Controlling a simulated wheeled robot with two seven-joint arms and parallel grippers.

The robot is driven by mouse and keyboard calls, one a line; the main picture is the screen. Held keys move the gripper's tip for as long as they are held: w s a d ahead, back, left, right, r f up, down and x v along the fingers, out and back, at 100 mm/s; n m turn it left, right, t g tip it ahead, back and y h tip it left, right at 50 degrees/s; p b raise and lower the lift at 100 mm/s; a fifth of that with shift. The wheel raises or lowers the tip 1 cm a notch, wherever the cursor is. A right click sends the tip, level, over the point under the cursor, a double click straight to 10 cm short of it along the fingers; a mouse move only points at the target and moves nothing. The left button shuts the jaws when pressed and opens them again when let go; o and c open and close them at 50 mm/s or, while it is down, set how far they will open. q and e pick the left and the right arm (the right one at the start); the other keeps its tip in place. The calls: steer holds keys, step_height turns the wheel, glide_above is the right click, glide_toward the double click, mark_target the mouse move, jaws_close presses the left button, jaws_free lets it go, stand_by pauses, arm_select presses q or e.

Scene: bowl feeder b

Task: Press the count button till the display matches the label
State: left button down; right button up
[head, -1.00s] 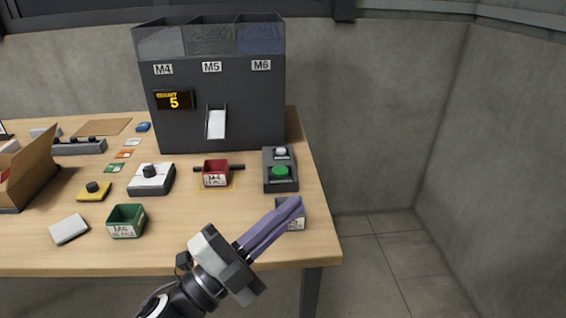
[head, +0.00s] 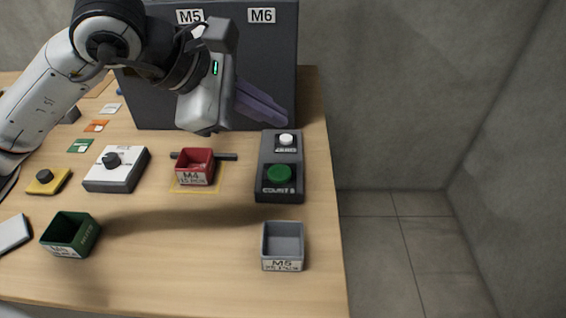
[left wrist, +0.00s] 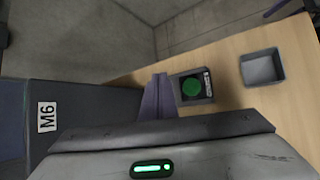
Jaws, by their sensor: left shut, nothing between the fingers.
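The button box (head: 264,186) stands near the table's right edge. It carries a green count button (head: 279,174) and a white zero button (head: 286,139). The green button also shows in the left wrist view (left wrist: 190,88). My left gripper (head: 284,115) is shut and empty. In the head view its purple fingertips are just behind the white button, above the box's far end. The feeder (head: 270,60) stands behind with labels M5 and M6 in view. Its display is hidden behind my left arm. A red bin (head: 196,167) labelled M4, 15 pcs, sits on a yellow-outlined square.
A grey bin (head: 283,240) labelled M5 is in front of the button box, and a green bin (head: 70,235) is at the front left. A white box with a black knob (head: 115,168) and a yellow knob block (head: 47,180) stand left. The table front middle is clear.

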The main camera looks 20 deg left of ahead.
mark_target(274, 175)
arm_select(q)
steer(key=shift+s, duration=0.1)
arm_select(e)
steer(key=shift+s, duration=0.15)
arm_select(q)
steer(key=shift+f, duration=0.1)
arm_select(e)
steer(key=shift+f, duration=0.1)
arm_select(q)
step_height(274, 175, down, 8)
steer(key=b, duration=0.6)
steer(key=shift+f+b, duration=0.25)
steer(key=shift+b, duration=0.1)
steer(key=shift+f, duration=0.1)
arm_select(e)
step_height(274, 175, down, 5)
steer(key=shift+r, duration=0.1)
arm_select(q)
steer(key=shift+d, duration=0.1)
arm_select(e)
steer(key=shift+r, duration=0.1)
stand_by(0.7)
arm_select(q)
steer(key=shift+f+b, duration=0.4)
steer(key=shift+b, duration=0.3)
arm_select(e)
steer(key=shift+f, duration=0.7)
